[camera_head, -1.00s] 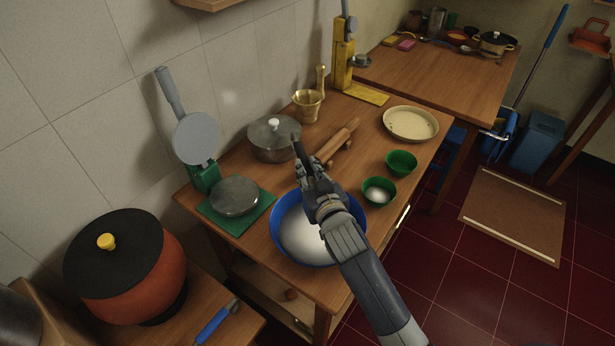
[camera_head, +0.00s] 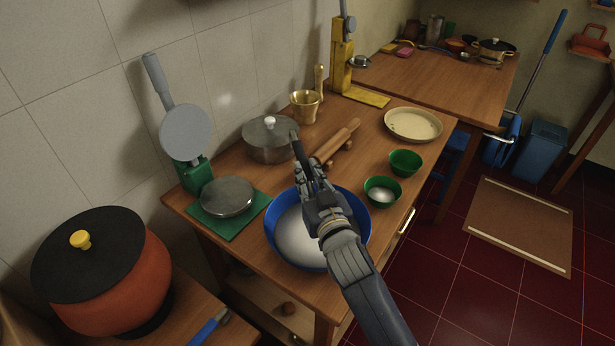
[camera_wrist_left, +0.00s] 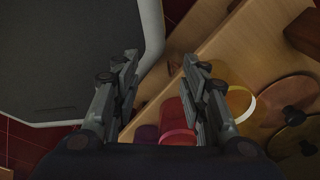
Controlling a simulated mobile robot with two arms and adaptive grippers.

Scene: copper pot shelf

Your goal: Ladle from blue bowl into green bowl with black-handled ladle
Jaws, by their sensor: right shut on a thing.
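The blue bowl (camera_head: 284,258) stands near the front edge of the wooden table and holds white contents. My right gripper (camera_head: 308,178) is over it, shut on the black-handled ladle (camera_head: 298,148), whose black handle sticks up past the fingers. The ladle's lower end is hidden behind my gripper and arm. One green bowl (camera_head: 383,202) with some white in it stands just right of the blue bowl. A second green bowl (camera_head: 405,170) behind it looks empty. My left gripper (camera_wrist_left: 165,85) shows only in the left wrist view, open with nothing between its fingers.
A lidded pot (camera_head: 270,152), a rolling pin (camera_head: 338,142) and a brass mortar (camera_head: 306,106) stand behind the blue bowl. A cream dish (camera_head: 413,136) lies at the back right.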

